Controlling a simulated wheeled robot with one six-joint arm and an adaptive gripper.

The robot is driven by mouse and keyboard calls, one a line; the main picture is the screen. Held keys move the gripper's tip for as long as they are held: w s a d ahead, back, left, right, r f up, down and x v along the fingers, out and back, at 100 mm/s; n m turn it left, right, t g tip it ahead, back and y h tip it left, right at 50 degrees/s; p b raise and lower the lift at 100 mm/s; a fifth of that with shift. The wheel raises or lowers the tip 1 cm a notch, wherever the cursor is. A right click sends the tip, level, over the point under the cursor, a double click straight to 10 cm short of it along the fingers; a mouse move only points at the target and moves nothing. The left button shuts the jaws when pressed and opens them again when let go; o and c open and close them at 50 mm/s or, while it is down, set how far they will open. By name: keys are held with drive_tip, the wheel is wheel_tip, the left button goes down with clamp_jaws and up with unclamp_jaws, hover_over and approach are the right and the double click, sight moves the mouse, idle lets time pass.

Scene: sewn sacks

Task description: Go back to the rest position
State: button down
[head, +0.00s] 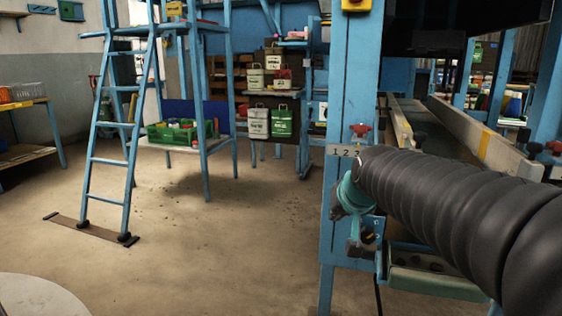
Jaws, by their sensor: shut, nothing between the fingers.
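My arm, in a thick black ribbed sleeve, reaches in from the lower right to a teal wrist in front of a blue post. My gripper (362,246) hangs below that wrist, small and partly dark, beside the lower part of the post. It is shut and holds nothing that I can see. I cannot tell whether it touches the post or the bench parts behind it. No sack shows clearly in this view.
The blue post (350,90) and the long bench rails (490,142) stand close to my arm. A blue ladder (108,161) stands at the left. A green crate (160,134) and lidded containers (283,122) are at the back. The middle floor (220,250) is clear.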

drive_tip(key=s+d+f+g, duration=0.1)
drive_tip(key=s+f, duration=0.2)
drive_tip(key=s, duration=0.5)
drive_tip(key=s+d+f+g+p, duration=0.1)
drive_tip(key=s+f, duration=0.2)
drive_tip(key=s, duration=0.5)
drive_tip(key=s+d+f+g+h+p, duration=0.1)
drive_tip(key=s+f, duration=0.1)
drive_tip(key=s, duration=0.7)
drive_tip(key=shift+d+f, duration=0.4)
